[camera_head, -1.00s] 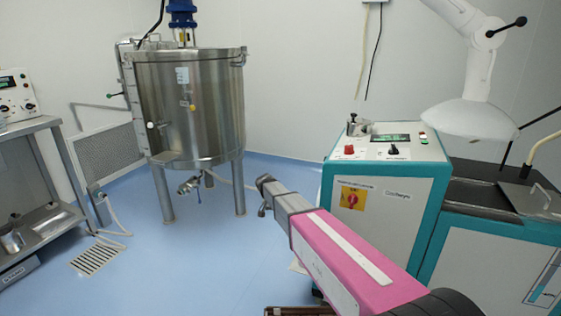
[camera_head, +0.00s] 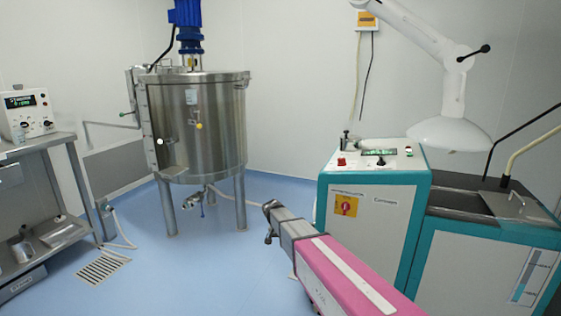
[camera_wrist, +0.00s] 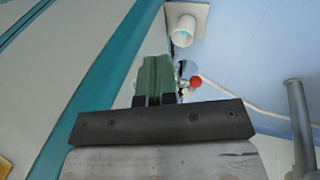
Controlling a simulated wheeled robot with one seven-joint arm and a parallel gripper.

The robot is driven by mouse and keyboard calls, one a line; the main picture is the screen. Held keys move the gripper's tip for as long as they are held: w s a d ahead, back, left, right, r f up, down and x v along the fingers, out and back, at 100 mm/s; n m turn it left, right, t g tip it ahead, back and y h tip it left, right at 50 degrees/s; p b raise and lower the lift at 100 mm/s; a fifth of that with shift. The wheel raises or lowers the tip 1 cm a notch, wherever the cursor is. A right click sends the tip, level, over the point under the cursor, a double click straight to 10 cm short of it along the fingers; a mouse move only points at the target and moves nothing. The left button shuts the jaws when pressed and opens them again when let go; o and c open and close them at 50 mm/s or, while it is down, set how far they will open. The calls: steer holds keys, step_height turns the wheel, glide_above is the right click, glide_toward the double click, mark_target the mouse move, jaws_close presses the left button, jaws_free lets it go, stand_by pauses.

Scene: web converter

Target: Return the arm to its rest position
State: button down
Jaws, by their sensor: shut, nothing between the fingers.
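My arm shows in the head view as a pink link with a grey end, reaching up from the lower right over the blue floor. My gripper (camera_head: 269,217) is at its tip, in front of the gap between the steel tank and the teal-and-white machine. In the wrist view my gripper (camera_wrist: 155,62) shows as two green fingers side by side, shut with nothing between them. The fingertips touch nothing that I can see.
The teal-and-white machine (camera_head: 370,225) stands close to the right of my arm. The steel tank (camera_head: 199,125) stands on legs behind, to the left. A steel table (camera_head: 45,143) is at the far left. The blue floor (camera_head: 200,275) left of my arm is clear.

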steer(key=s+d+r+n+y, duration=0.1)
steer(key=s+d+y, duration=0.1)
steer(key=s+d, duration=0.6)
steer(key=s+d+r+n+y, duration=0.1)
steer(key=s+d+n+y, duration=0.1)
steer(key=s+d, duration=0.6)
steer(key=s, duration=0.7)
steer(key=shift+s+d+n, duration=0.3)
steer(key=shift+s+d, duration=0.05)
steer(key=shift+d, duration=0.05)
